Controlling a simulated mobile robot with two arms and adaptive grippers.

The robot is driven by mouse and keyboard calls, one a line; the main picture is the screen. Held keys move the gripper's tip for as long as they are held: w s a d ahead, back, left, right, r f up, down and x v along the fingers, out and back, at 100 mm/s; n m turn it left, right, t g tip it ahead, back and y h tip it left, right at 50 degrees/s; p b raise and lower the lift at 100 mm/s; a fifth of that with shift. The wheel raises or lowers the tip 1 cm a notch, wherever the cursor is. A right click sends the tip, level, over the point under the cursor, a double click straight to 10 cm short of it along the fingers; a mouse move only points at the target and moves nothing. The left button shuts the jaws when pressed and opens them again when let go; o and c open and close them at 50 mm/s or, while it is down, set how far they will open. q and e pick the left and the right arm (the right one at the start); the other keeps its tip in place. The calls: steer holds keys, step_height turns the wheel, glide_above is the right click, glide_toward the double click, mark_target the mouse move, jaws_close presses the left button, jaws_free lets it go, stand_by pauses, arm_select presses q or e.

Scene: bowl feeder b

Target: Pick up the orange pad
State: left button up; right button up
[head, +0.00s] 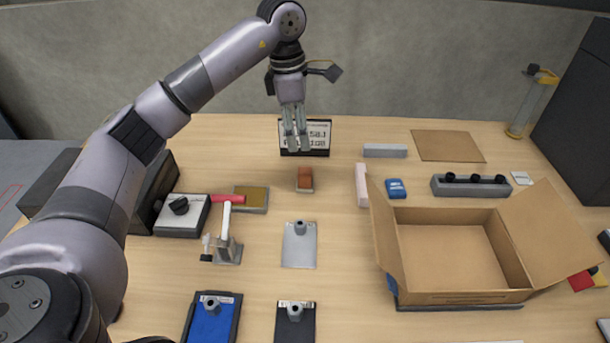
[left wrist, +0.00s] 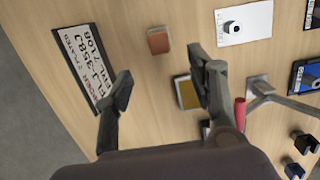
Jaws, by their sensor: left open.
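The orange pad (head: 305,178) is a small orange-brown block on a pale base, lying on the table near its middle. It also shows in the left wrist view (left wrist: 159,41), beyond the fingertips and between their lines. My left gripper (head: 297,143) points down above the table, behind the pad in the head view and in front of the number plate (head: 318,131). In the left wrist view the left gripper (left wrist: 165,88) has its fingers wide apart with nothing between them. The right gripper does not show.
An open cardboard box (head: 450,250) stands at the right. A pink block (head: 362,184) and a tray with a brown-yellow top (head: 251,198) lie on either side of the pad. A clamp with a red handle (head: 228,247) and a grey plate (head: 299,252) stand nearer. Bare table surrounds the pad.

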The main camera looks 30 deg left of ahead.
arm_select(q)
glide_above(305, 170)
steer(key=f, duration=0.6)
steer(key=shift+s+a+f, duration=0.15)
steer(key=shift+a+f, duration=0.05)
steer(key=shift+f, duration=0.15)
steer(key=shift+d+f+p, duration=0.1)
steer(key=shift+f+p, duration=0.2)
steer(key=shift+f, duration=0.2)
step_height(305, 170, down, 4)
steer(key=shift+f+p, duration=0.15)
steer(key=shift+p, duration=0.35)
steer(key=shift+d+f, duration=0.15)
steer(key=shift+f, duration=0.25)
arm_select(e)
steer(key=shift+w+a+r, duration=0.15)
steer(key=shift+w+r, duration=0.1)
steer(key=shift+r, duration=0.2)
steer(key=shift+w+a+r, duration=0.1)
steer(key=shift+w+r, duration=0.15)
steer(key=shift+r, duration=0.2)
arm_select(q)
steer(key=c, duration=0.6)
jaws_close()
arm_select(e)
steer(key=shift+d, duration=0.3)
